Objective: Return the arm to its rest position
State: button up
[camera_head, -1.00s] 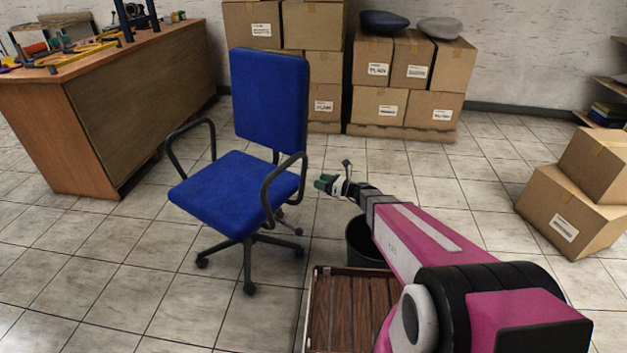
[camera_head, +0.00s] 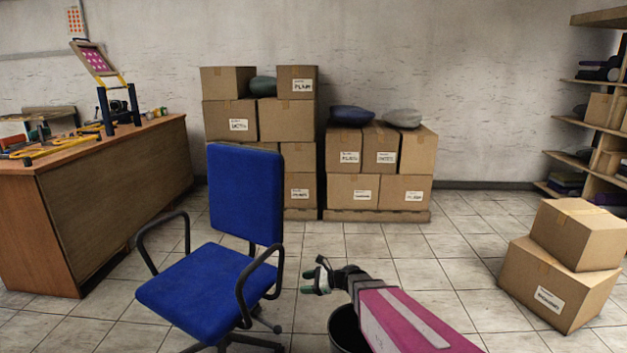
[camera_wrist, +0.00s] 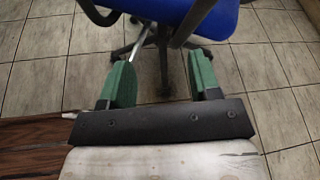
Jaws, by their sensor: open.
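My gripper (camera_head: 316,281) is open and empty, held out low in front of me at the end of my pink arm. In the head view it is just right of the blue office chair (camera_head: 245,195), apart from it as far as I can tell. In the wrist view its two green fingers (camera_wrist: 162,85) are spread wide with nothing between them, and the chair's black base (camera_wrist: 160,40) shows beyond them.
A dark bin (camera_head: 343,330) stands under my arm. A wooden slatted surface (camera_wrist: 35,145) shows at left in the wrist view. A workbench (camera_head: 110,180) is at left, stacked boxes (camera_head: 360,190) at the back, two boxes (camera_head: 560,285) at right.

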jog(key=s+d+r+n+g+h, duration=0.1)
jog(key=s+d+n+h, duration=0.5)
jog(key=d, duration=0.4)
jog(key=s+d+r+n+g+h, duration=0.1)
jog(key=s+d+r+n+h, duration=0.1)
jog(key=s+d+n+h, duration=0.5)
jog(key=shift+s+d+r+n+g+h, duration=0.3)
jog(key=shift+d+n+h, duration=0.3)
jog(key=shift+d+n, duration=1.6)
jog(key=shift+d, duration=0.1)
